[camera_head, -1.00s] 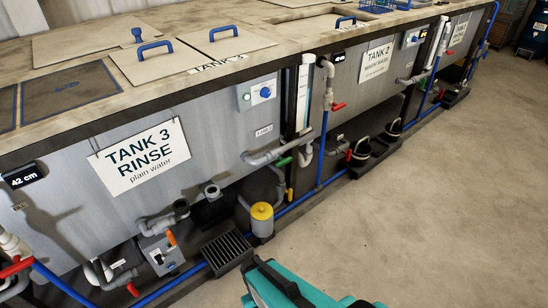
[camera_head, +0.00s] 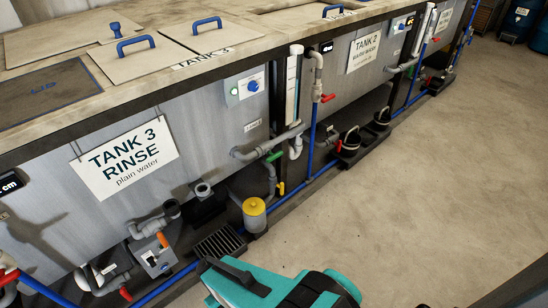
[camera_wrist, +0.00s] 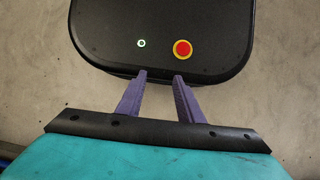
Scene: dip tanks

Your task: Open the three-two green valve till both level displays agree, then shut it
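The green valve handle (camera_head: 274,156) sits on grey pipe low between Tank 3 (camera_head: 220,135) and Tank 2 (camera_head: 345,85). It looks small, and I cannot tell its exact position. Tank 3's level display (camera_head: 8,185) is cut by the left edge, with only part of its reading and "cm" showing. Tank 2's level display (camera_head: 326,47) is too small to read. My gripper (camera_wrist: 160,76) shows in the wrist view, its two purple fingers apart with nothing between them, over my own black base. It is out of the head view, well away from the valve.
A yellow-topped canister (camera_head: 254,215) and a black floor grate (camera_head: 219,244) stand before Tank 3. Red handles (camera_head: 327,98), an orange handle (camera_head: 162,240) and blue floor pipe (camera_head: 320,173) lie along the tanks. The concrete floor (camera_head: 430,190) at right is clear.

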